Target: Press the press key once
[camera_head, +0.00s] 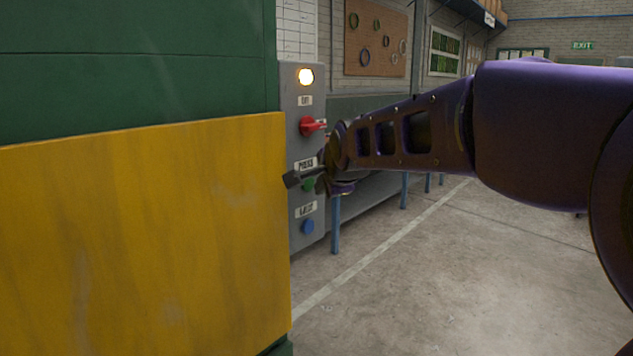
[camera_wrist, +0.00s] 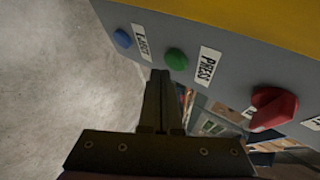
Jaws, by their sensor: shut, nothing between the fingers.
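The press key is a round green button (camera_wrist: 176,59) beside a white label reading PRESS in the wrist view. In the head view the green button (camera_head: 309,185) shows partly behind my gripper, on a grey control panel (camera_head: 292,130). My gripper (camera_wrist: 161,73) is shut and empty, with its fingertips just below and left of the green button in the wrist view. I cannot tell whether the tips touch the panel.
A red switch knob (camera_head: 311,126) and a lit lamp (camera_head: 306,76) sit above the green button. A blue button (camera_head: 308,227) labelled EJECT sits below it. A yellow and green machine side (camera_head: 150,230) fills the left. Open concrete floor (camera_head: 470,280) lies to the right.

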